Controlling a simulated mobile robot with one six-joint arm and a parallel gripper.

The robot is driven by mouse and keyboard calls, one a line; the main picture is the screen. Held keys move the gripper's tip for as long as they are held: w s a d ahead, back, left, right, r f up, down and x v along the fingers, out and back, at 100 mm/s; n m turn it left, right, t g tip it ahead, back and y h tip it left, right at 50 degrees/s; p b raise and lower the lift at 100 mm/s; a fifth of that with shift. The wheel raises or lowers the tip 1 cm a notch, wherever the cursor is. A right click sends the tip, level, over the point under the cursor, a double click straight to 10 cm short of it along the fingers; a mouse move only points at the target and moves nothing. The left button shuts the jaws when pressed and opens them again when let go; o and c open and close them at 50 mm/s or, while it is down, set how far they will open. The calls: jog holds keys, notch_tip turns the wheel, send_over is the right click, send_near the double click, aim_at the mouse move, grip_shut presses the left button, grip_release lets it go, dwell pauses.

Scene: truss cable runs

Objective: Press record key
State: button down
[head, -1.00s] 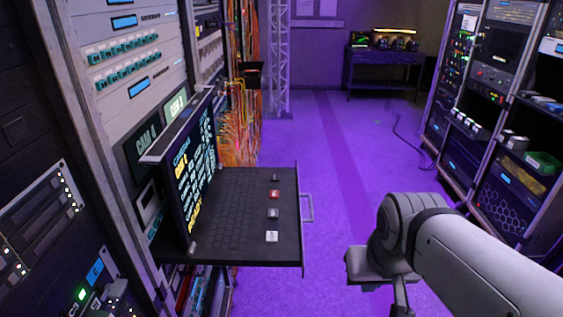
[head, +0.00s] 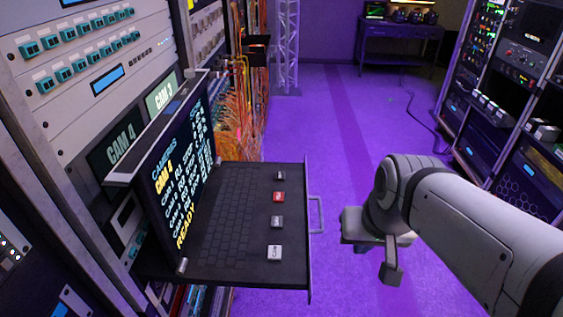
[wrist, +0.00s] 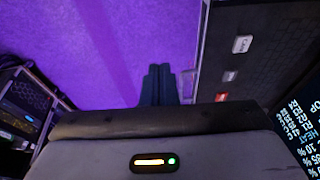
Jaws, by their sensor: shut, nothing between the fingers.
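The red key (head: 278,197) sits on the right side of a black keyboard drawer (head: 240,275) pulled out from the left rack. Its lettering is too small to read. It also shows in the wrist view (wrist: 221,97), at the edge of my gripper housing. A white key (head: 274,252) and a grey key (head: 277,222) stand nearer to me, and another grey key (head: 280,175) stands beyond. My gripper (wrist: 158,70) is shut and empty, over the purple floor beside the drawer's handle side. It is apart from the keys.
A screen (head: 180,165) stands upright at the drawer's left, showing a camera list and READY. The drawer has a handle (head: 316,215) on its right edge. Racks (head: 500,110) line the right side.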

jog(key=w+a+r+m+t+y+p, duration=0.15)
jog(key=w+a+m+y, duration=0.35)
jog(key=w+a+m, duration=0.5)
jog(key=m+t+p, duration=0.2)
jog(key=m, duration=0.6)
send_over(282, 198)
jog(key=shift+f+y, duration=0.3)
jog(key=shift+f, duration=0.4)
jog(key=shift+f, duration=0.1)
notch_tip(282, 198, down, 9)
jog(key=b, duration=0.8)
jog(key=shift+r, duration=0.2)
jog(key=shift+f, duration=0.1)
jog(key=shift+f+b, duration=0.3)
jog(key=shift+b, duration=0.15)
